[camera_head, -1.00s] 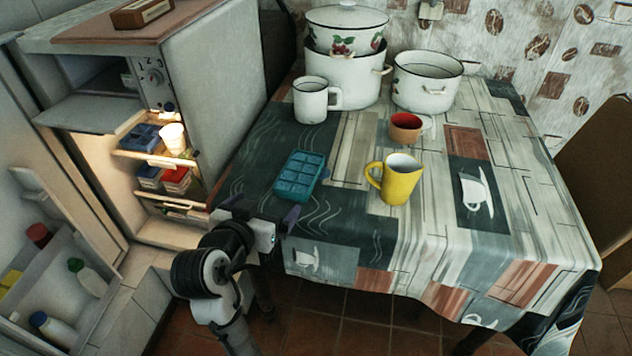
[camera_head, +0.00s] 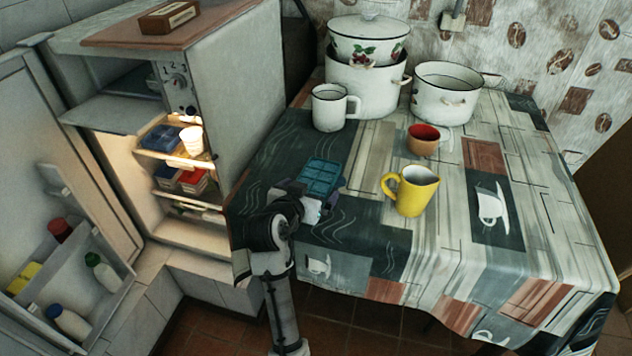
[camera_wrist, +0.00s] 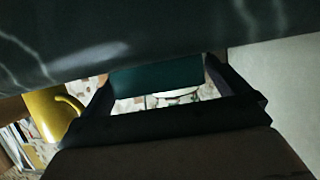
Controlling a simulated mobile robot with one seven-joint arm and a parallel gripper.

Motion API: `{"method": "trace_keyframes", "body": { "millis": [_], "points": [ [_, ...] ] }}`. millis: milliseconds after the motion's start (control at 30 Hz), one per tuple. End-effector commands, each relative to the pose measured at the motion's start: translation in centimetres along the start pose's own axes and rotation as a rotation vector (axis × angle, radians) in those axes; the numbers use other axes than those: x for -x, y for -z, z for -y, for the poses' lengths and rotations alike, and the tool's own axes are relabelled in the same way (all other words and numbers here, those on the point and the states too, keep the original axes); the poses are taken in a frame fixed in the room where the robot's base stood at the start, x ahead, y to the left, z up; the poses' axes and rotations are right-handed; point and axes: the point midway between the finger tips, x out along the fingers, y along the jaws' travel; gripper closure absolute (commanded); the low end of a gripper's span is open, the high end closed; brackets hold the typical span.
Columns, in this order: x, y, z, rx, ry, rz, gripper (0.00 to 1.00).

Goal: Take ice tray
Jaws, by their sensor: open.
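The teal ice tray (camera_head: 321,177) lies on the patterned tablecloth near the table's left edge in the head view. My gripper (camera_head: 322,196) is at the near end of the tray, low over the cloth, with its fingers partly hidden by my wrist. In the wrist view the teal end of the tray (camera_wrist: 157,76) shows between the two open fingers of my gripper (camera_wrist: 160,88). I cannot tell whether the fingers touch it.
A yellow mug (camera_head: 414,192) stands right of the tray, with a red cup (camera_head: 424,140) behind it. A white mug (camera_head: 330,110) and white enamel pots (camera_head: 365,85) stand at the back. The open fridge (camera_head: 225,90) is left of the table.

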Motion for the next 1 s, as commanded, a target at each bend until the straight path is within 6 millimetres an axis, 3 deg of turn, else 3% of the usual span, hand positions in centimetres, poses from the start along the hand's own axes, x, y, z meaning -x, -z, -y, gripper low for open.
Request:
{"method": "trace_keyframes", "body": {
  "millis": [300,700,1000],
  "points": [
    [-0.73,-0.02,-0.01,-0.001,0.001,-0.001,0.0],
    [-0.69,-0.02,-0.01,0.0,0.0,-0.001,0.52],
    [-0.63,0.13,0.0,-0.001,0.001,-0.002,0.52]
  ]
}}
